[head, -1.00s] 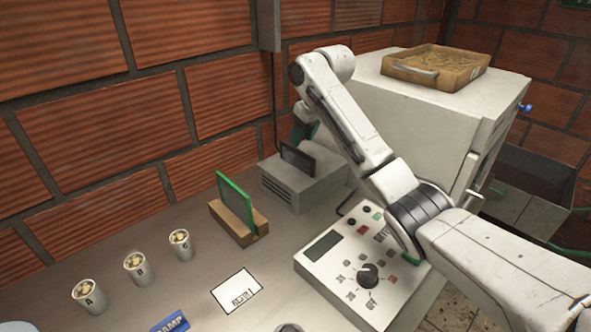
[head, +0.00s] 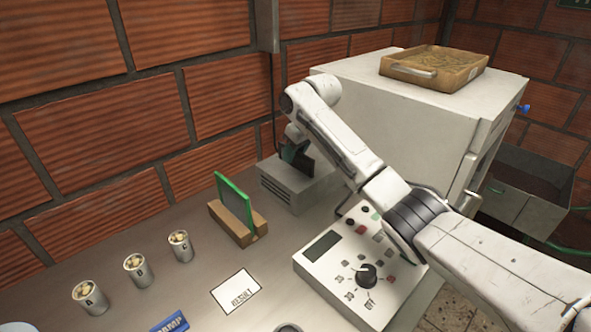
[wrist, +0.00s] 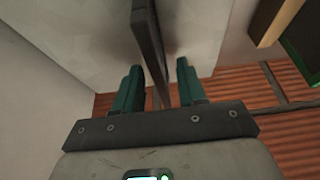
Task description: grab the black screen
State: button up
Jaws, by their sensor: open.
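The black screen (head: 305,161) is a thin dark panel standing on a grey vented box (head: 290,190) by the wall. My gripper (head: 293,152) is at the screen, seen as a bit of teal, and partly hidden by my arm. In the wrist view the screen (wrist: 148,40) appears edge-on. It runs between the two teal fingers of my gripper (wrist: 157,68), with gaps visible on both sides. The jaws are open.
A green-framed screen (head: 234,205) stands in a wooden holder left of the grey box. A control panel (head: 350,260) lies below my arm. A large white cabinet (head: 400,125) carries a wooden tray (head: 435,68). Several cups (head: 139,270) stand at left.

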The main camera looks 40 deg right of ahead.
jog(key=shift+f, duration=0.25)
dwell(0.4)
grip_shut()
dwell(0.4)
